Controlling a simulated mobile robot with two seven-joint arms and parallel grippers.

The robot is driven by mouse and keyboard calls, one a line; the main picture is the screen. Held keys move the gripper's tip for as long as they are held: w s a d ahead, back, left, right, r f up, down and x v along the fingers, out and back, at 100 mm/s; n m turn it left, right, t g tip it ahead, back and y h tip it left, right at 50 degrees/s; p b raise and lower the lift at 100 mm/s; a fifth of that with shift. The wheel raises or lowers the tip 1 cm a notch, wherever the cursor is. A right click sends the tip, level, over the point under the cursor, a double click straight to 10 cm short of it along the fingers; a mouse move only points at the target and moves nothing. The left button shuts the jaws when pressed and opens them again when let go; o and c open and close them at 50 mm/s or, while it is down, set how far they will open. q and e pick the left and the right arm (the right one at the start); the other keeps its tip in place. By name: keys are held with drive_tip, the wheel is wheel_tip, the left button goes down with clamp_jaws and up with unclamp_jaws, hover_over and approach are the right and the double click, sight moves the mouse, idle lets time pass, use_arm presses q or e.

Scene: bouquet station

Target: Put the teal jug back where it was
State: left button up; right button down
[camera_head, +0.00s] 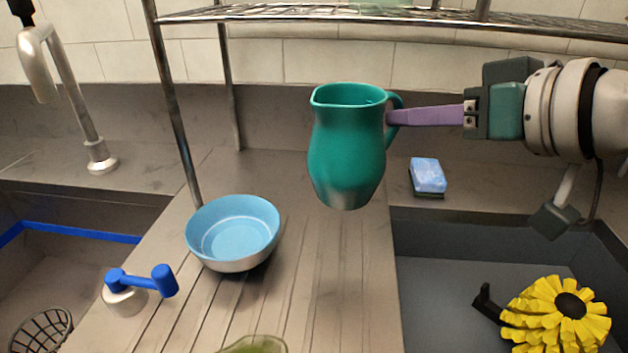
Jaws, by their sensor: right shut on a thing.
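The teal jug (346,150) is upright in the middle of the head view, its spout to the left and its handle to the right. It appears to hang above the grooved drainboard (300,280). My right gripper (398,117) comes in from the right and its purple fingers are shut on the jug's handle. The fingertips are partly hidden at the handle. My left gripper is not in view.
A blue bowl (233,233) stands on the drainboard, left of the jug. A wire rack (170,100) rises at the back. A green rim (255,344) shows at the bottom.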

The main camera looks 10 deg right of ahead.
wheel_tip(320, 180, down, 10)
drive_tip(key=shift+w+a+f+b, duration=0.1)
drive_tip(key=shift+b, duration=1.1)
drive_tip(key=c, duration=1.4)
unclamp_jaws()
drive_tip(key=shift+f, duration=0.15)
drive_tip(key=o, duration=0.5)
